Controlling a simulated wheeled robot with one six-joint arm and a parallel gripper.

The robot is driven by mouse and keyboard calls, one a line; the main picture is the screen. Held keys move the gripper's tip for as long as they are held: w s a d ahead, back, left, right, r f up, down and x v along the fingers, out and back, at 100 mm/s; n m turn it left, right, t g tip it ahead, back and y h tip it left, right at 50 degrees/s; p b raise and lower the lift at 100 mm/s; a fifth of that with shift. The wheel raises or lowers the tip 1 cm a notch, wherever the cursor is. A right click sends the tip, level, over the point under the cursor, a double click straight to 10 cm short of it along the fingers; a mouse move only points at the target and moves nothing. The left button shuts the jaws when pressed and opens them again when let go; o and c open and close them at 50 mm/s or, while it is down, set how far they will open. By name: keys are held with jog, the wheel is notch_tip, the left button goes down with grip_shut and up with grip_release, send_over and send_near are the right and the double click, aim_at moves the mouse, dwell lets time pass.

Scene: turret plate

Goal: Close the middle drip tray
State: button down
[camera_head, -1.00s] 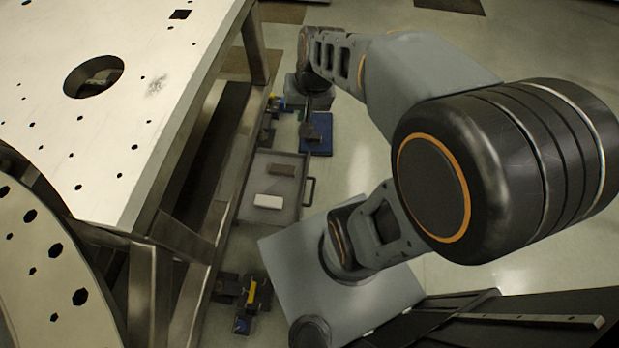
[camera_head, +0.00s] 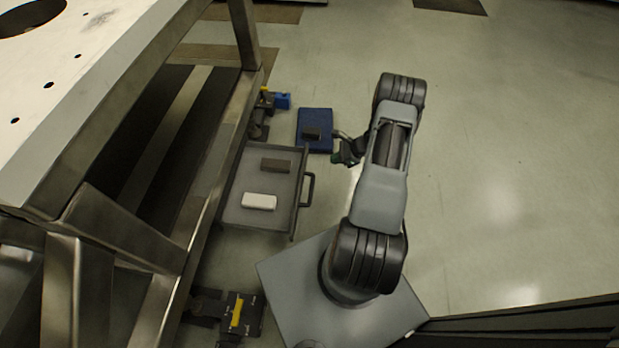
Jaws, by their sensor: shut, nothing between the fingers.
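The middle drip tray (camera_head: 285,218) is a shallow grey drawer pulled out from under the table's side, over the floor. Its dark bar handle (camera_head: 310,189) is on its right, outer side. A white block (camera_head: 259,201) and a brown block (camera_head: 277,165) lie in it. My gripper (camera_head: 341,154) is shut and empty. In the picture it is up and to the right of the handle, apart from it, near the right edge of a blue mat. The fingertips are small and dark, and their height is hard to tell.
The blue mat (camera_head: 317,119) has a small dark item (camera_head: 311,134) on it. A dark fixture with a yellow part (camera_head: 242,313) is below the tray, beside the table frame (camera_head: 188,232). Another fixture with a blue part (camera_head: 281,101) is above it. The floor at right is clear.

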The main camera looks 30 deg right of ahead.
jog(key=m+b, duration=0.1)
send_near(312, 177)
jog(key=w+a+f+b, duration=0.1)
jog(key=a, duration=0.1)
jog(key=w+a+f+b, duration=0.2)
jog(key=a, duration=0.1)
jog(key=shift+w+a+f, duration=0.3)
jog(key=shift+w+a, duration=0.05)
jog(key=shift+a, duration=0.05)
jog(key=shift+w+a+r+b, duration=0.1)
jog(key=shift+w+a+b, duration=0.25)
jog(key=shift+a, duration=0.15)
